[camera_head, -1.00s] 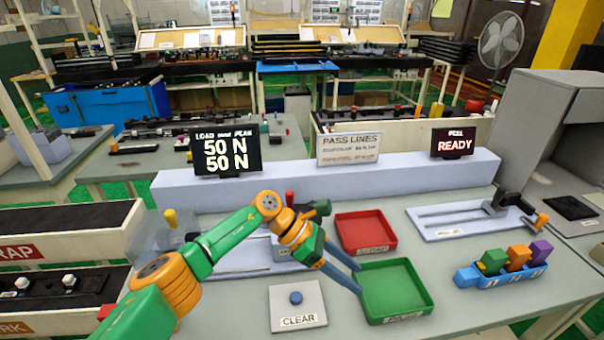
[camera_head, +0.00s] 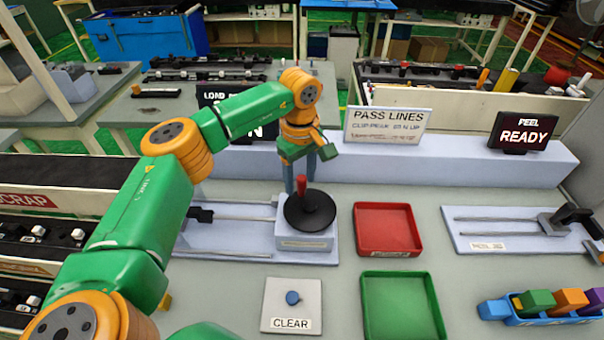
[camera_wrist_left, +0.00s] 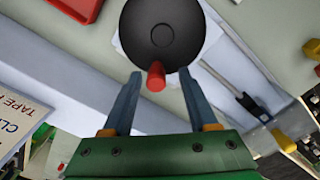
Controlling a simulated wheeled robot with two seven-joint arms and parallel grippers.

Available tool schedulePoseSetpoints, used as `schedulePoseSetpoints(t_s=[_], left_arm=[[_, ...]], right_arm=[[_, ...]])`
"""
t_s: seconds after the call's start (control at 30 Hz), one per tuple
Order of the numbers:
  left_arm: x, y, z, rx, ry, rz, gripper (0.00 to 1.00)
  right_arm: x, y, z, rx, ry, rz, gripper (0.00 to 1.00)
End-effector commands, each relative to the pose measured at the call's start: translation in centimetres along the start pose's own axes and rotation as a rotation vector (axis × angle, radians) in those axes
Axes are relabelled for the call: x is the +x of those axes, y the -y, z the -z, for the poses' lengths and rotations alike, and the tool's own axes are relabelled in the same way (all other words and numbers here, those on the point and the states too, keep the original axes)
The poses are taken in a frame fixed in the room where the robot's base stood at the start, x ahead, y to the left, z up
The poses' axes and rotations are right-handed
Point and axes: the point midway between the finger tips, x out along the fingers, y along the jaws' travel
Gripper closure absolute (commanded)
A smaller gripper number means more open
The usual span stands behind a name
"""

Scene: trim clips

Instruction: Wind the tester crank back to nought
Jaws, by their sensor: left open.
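The tester's crank is a black round wheel (camera_head: 312,212) with an upright red handle (camera_head: 301,184), on a pale block (camera_head: 306,242) at the right end of the slide rig. My left gripper (camera_head: 301,185) is open and points down behind the handle. In the left wrist view the crank wheel (camera_wrist_left: 162,35) lies beyond the fingertips, and the red handle (camera_wrist_left: 156,76) stands between the two blue fingers (camera_wrist_left: 160,88), with gaps beside it. My arm partly hides the load display (camera_head: 225,98), so its figures cannot be read. My right gripper is out of view.
A red tray (camera_head: 388,230) is right of the crank, with a green tray (camera_head: 402,308) in front of it. A CLEAR button plate (camera_head: 291,305) lies in front. A PASS LINES sign (camera_head: 388,125) and a READY display (camera_head: 523,132) stand behind. Another slide rig (camera_head: 500,228) is at right.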

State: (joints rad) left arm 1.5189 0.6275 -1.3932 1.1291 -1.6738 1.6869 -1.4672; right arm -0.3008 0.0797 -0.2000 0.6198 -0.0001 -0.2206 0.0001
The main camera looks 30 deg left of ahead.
Motion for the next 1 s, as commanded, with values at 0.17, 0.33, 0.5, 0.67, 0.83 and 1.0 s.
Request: schedulePoseSetpoints(t_s=[0.17,0.33,0.5,0.67,0.83,1.0], left_arm=[[0.96,0.03,-0.01,0.0,0.0,0.0,0.41],[0.99,0.0,-0.03,-0.001,0.001,-0.001,0.46],[0.97,-0.01,-0.04,0.0,0.001,-0.001,0.92],[0.96,-0.01,-0.05,0.0,0.002,-0.001,1.0],[0.96,0.05,-0.03,-0.015,0.002,-0.001,1.0],[0.98,0.29,0.02,-0.079,0.002,-0.003,1.0]], right_arm=[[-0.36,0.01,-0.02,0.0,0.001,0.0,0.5],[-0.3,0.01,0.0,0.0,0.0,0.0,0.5],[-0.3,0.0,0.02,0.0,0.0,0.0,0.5],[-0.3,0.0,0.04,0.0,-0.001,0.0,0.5],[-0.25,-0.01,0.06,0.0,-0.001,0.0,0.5],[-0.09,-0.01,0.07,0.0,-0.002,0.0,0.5]])
